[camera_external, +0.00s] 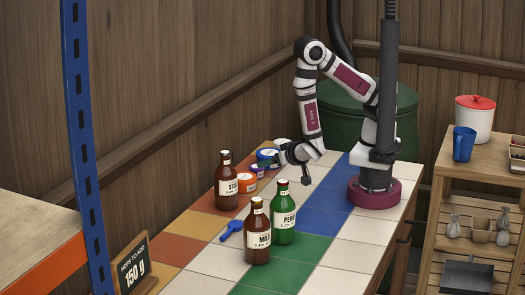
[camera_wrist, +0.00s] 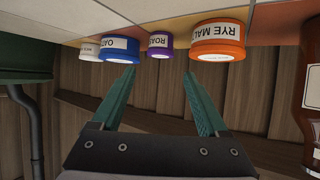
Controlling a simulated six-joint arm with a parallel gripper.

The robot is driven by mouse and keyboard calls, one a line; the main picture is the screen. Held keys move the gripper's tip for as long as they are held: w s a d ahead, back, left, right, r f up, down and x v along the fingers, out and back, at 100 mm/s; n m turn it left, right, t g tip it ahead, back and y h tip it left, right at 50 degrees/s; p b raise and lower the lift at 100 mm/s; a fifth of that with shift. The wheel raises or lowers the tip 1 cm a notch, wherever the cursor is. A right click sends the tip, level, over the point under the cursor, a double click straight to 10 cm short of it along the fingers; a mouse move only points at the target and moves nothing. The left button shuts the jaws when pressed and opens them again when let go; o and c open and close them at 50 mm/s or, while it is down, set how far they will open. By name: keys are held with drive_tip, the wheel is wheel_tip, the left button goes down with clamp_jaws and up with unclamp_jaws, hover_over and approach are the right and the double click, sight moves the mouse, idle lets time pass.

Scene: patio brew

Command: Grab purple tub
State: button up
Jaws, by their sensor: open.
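The purple tub (camera_wrist: 160,43) is small, with a white label reading "ROA…". In the wrist view, which looks upside down, it stands on the tiled top between the blue tub (camera_wrist: 119,48) and the orange tub (camera_wrist: 217,41). My gripper (camera_wrist: 160,73) is open and empty, with its two green fingers pointing toward the purple tub. The tub shows in the gap beyond the fingertips, apart from them. In the external view the purple tub (camera_external: 257,170) is partly hidden near my gripper (camera_external: 281,163).
The orange tub reads "RYE MAL…" and stands close beside the purple one. A white tub (camera_wrist: 89,51) stands beyond the blue one. Brown bottles (camera_external: 227,182) (camera_external: 257,235), a green bottle (camera_external: 283,215) and a blue scoop (camera_external: 231,230) occupy the tiles nearer the camera.

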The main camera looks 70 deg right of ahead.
sight(253, 168)
drive_tip(key=x, duration=0.9)
drive_tip(key=c, duration=1.1)
